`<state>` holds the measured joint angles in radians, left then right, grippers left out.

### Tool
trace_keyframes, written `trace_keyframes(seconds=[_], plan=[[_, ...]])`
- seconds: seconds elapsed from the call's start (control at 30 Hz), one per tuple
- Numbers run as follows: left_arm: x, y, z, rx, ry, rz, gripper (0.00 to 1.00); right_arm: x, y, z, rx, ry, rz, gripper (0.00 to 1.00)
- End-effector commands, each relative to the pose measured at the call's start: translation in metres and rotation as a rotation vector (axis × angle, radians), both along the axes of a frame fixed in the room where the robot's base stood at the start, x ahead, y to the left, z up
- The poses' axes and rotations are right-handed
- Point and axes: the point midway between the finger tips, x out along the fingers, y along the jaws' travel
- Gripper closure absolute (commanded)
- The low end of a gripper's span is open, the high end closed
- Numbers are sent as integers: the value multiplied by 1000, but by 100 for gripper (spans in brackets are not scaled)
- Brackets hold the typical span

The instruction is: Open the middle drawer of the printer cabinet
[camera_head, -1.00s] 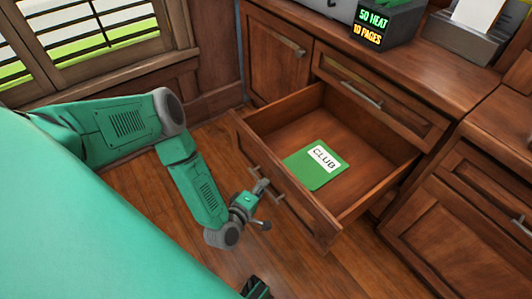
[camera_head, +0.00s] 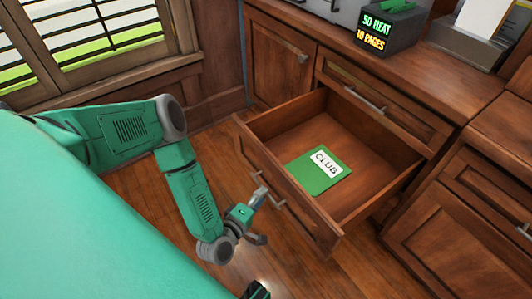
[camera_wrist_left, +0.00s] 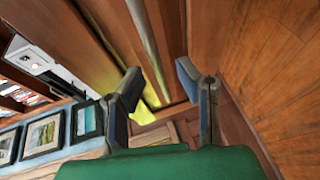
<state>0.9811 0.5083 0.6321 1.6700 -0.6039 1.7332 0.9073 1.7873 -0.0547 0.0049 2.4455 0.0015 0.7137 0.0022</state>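The middle drawer (camera_head: 300,212) of the wooden cabinet stands pulled well out, below a shut top drawer (camera_head: 385,100). A green folder with a CLUB label (camera_head: 316,172) lies inside it. The drawer's metal handle (camera_head: 279,203) is on its front. My left gripper (camera_head: 260,217) is just in front of the drawer front, close to the handle. In the left wrist view, the fingers of my left gripper (camera_wrist_left: 160,82) are apart, with a grey bar (camera_wrist_left: 146,40) running past between them. Contact with it cannot be told. My right gripper is not clearly seen.
A dark box with 50 HEAT and 10 PAGES text (camera_head: 388,28) stands on the countertop. Another cabinet (camera_head: 465,235) is at the right and a window (camera_head: 85,40) at the left. Bare wood floor (camera_head: 300,270) lies before the drawer.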

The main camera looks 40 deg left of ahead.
Motion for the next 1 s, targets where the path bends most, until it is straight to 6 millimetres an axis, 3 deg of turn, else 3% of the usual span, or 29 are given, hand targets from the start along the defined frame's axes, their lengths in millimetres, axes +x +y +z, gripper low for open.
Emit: trace_keyframes(seconds=[0.2, 0.4, 0.6, 1.0], plan=[[-48, -4, 7, -4, 6, -3, 70, 0, 0, 0, 0, 0, 0, 100], [-77, -6, 13, -3, 5, -3, 70, 0, 0, 0, 0, 0, 0, 100], [-87, -6, 15, -2, 3, -3, 70, 1, 0, 0, 0, 0, 0, 100], [-87, -6, 15, -2, 3, -3, 70, 2, 0, 0, 0, 1, 0, 100]])
